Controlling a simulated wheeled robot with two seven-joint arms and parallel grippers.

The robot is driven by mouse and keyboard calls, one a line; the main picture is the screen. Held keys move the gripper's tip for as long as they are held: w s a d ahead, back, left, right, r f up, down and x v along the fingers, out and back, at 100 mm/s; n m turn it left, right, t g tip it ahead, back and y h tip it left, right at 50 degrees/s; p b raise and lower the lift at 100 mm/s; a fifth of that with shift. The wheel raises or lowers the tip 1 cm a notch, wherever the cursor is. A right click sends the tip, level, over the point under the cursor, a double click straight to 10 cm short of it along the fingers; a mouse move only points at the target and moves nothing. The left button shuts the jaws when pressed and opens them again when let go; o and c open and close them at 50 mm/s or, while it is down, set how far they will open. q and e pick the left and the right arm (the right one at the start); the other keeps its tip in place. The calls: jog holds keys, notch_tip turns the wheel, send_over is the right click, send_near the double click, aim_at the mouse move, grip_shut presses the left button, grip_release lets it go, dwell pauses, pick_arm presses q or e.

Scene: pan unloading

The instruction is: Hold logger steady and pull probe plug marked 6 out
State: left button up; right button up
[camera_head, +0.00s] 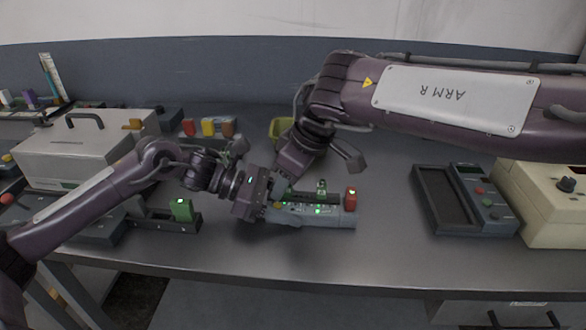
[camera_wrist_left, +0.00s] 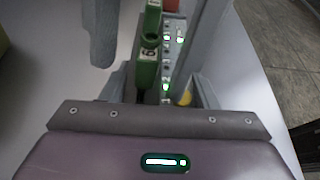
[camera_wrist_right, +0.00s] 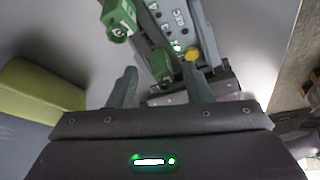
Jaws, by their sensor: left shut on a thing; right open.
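The grey logger (camera_head: 335,217), with green lights, lies on the bench. My left gripper (camera_head: 266,208) is shut on its left end. A near green plug (camera_wrist_left: 147,68) with a white mark that looks like 6 stands in the logger in the left wrist view. In the right wrist view, a green plug (camera_wrist_right: 161,65) sits between the fingers of my right gripper (camera_wrist_right: 165,88), which is open around it. Another green plug (camera_head: 321,187) and a red plug (camera_head: 350,198) stand farther along the logger. My right gripper (camera_head: 282,188) is above the left end, its tips partly hidden.
A dark holder with a green plug (camera_head: 182,209) is at left, near a grey case (camera_head: 75,150). A dark tray (camera_head: 444,200) and beige device (camera_head: 548,195) are at right. Bench between logger and tray is clear.

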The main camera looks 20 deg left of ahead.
grip_shut()
dwell(0.7)
